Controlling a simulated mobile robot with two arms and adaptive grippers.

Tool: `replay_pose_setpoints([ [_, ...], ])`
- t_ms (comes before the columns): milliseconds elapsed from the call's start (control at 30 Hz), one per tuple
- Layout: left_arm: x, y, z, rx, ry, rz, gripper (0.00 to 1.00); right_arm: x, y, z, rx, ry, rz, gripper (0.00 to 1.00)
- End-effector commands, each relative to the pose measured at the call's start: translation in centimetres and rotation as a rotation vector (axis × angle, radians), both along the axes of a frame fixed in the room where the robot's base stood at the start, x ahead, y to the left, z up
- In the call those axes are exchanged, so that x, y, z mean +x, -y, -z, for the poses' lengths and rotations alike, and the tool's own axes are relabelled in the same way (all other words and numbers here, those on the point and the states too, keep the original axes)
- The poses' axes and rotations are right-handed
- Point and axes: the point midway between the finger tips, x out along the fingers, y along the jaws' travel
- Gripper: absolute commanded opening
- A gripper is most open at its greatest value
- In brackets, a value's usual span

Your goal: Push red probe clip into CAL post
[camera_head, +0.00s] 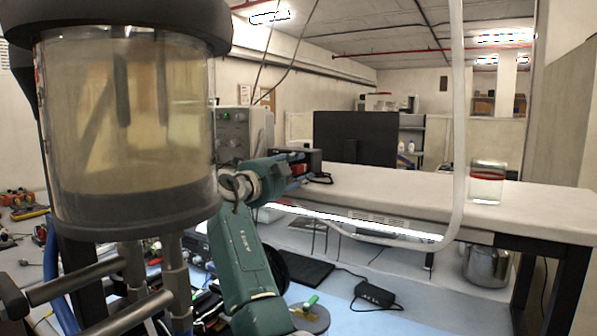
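My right arm rises from the bottom middle, and its gripper (292,178) reaches right toward a small black box (313,158) on the white bench. The gripper is small and partly merges with the box, so I cannot tell whether its fingers are open or shut. A small red patch (299,170) shows at the box front, beside the fingertips. I cannot tell whether it is the probe clip or part of the box, nor whether it is held. The CAL post cannot be made out. My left gripper is not in view.
A large clear cylinder (130,110) with dark end caps fills the left foreground, close to my arm. A black monitor (356,138) stands behind the bench (420,192). A glass jar (487,183) stands on its right part. A pale tube (458,120) hangs in front.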

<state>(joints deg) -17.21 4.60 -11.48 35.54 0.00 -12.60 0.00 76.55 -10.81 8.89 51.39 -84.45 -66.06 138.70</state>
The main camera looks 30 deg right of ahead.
Motion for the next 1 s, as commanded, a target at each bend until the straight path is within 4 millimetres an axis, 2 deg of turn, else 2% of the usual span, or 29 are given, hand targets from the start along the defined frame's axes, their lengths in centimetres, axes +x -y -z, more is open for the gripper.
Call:
replay_pose_setpoints([
  [67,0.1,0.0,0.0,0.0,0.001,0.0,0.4,0.0,0.0,0.0,0.0,0.0,0.0,0.38],
  [200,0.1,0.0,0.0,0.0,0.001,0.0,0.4,0.0,0.0,0.0,0.0,0.0,0.0,0.1],
  [267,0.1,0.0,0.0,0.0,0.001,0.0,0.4,0.0,0.0,0.0,0.0,0.0,-0.001,0.0],
  [567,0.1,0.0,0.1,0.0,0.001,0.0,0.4,0.0,-0.1,0.0,0.0,0.001,-0.001,0.0],
  [1000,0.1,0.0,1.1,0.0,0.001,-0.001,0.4,-0.9,-1.6,0.1,0.0,0.001,-0.002,0.0],
])
